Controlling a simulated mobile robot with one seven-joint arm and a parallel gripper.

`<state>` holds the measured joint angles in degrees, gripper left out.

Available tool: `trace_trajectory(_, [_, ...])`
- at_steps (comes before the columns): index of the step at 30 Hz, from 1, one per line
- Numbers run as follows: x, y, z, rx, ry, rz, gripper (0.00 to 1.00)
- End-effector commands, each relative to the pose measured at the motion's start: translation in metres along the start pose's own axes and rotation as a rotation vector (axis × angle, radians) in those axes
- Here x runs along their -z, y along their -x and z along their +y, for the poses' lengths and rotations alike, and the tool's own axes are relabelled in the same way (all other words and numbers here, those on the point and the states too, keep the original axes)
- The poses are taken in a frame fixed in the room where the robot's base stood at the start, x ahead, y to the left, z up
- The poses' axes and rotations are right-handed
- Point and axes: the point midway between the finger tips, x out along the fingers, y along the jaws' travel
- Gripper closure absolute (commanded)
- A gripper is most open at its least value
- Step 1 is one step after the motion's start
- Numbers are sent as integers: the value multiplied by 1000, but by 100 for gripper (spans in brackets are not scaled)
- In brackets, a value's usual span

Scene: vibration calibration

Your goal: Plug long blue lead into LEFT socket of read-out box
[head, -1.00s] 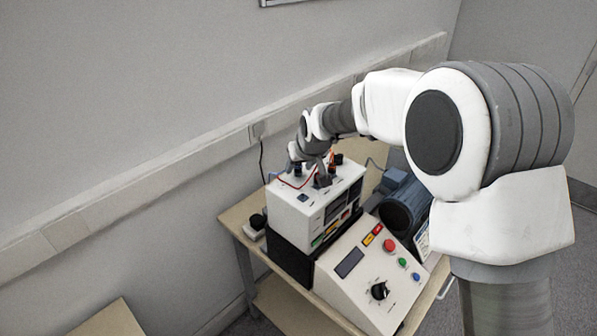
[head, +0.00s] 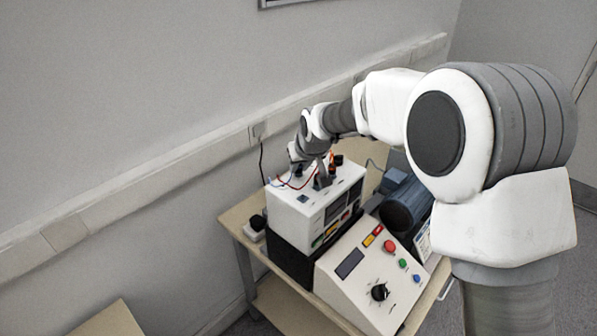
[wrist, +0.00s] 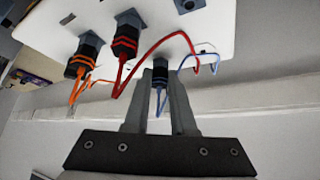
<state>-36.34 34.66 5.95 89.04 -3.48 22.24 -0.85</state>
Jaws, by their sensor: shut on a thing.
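The read-out box (head: 285,205) is the white box on the cart; its white top (wrist: 215,25) also shows in the wrist view. My gripper (wrist: 160,88) is shut on a black plug with blue bands (wrist: 160,72), from which the long blue lead (wrist: 182,62) loops right. The plug is by the box's edge; I cannot tell whether it touches anything. An empty dark socket (wrist: 187,5) shows at the top edge of the wrist view. A red-banded plug (wrist: 125,42) and an orange-banded plug (wrist: 85,50) stand in other sockets. In the head view my gripper (head: 300,164) is small and partly hidden.
Red lead (wrist: 150,52) arcs close beside the held plug. A control panel with knob and buttons (head: 350,262) stands in front of the box, and a blue-grey motor (head: 405,200) to the right. The wall runs behind the cart.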

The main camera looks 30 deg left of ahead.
Motion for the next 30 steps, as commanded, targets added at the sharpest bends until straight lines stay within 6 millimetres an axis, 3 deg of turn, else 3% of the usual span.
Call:
trace_trajectory(14, [3, 4, 0, 0, 0, 3, 100])
trace_trajectory(30, [20, 29, 0, 0, 0, 4, 100])
